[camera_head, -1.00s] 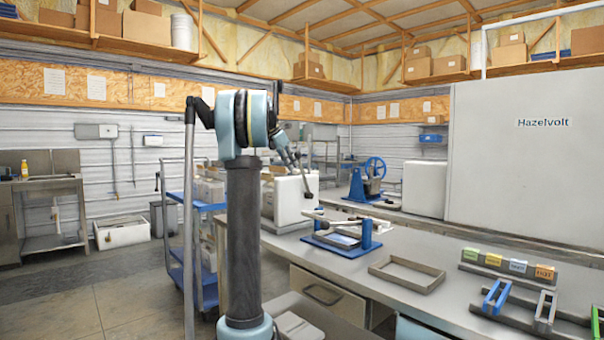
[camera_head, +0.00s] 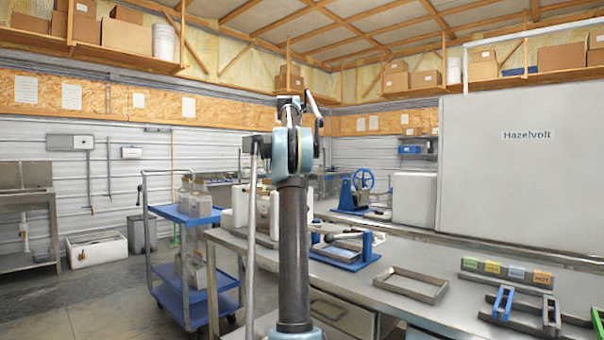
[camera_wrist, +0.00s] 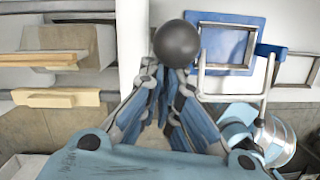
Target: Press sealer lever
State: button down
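The sealer (camera_head: 346,251) is a blue-based device with pale bars on the metal bench. In the head view its black lever knob (camera_head: 328,237) shows just right of my dark arm column. In the wrist view a black ball (camera_wrist: 177,43) sits right at my fingertips, and part of the blue sealer frame (camera_wrist: 208,22) is beside it on the right. My gripper (camera_wrist: 166,72) has its fingers close together with nothing visible between them. I cannot tell whether they touch the ball. In the head view my gripper is not clearly visible.
A blue cart (camera_head: 187,215) stands left of the bench. An empty metal frame (camera_head: 405,285) lies right of the sealer, with coloured labelled blocks (camera_head: 506,272) farther right. A blue hand-wheel press (camera_head: 356,193) and white box (camera_head: 414,198) stand behind.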

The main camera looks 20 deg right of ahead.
jog(key=shift+d, duration=0.45)
jog(key=s+a+r, duration=0.1)
jog(key=a+r, duration=0.6)
jog(key=r, duration=0.2)
jog(key=shift+s+r, duration=0.25)
jog(key=shift+r, duration=0.05)
dwell(0.4)
dwell(0.5)
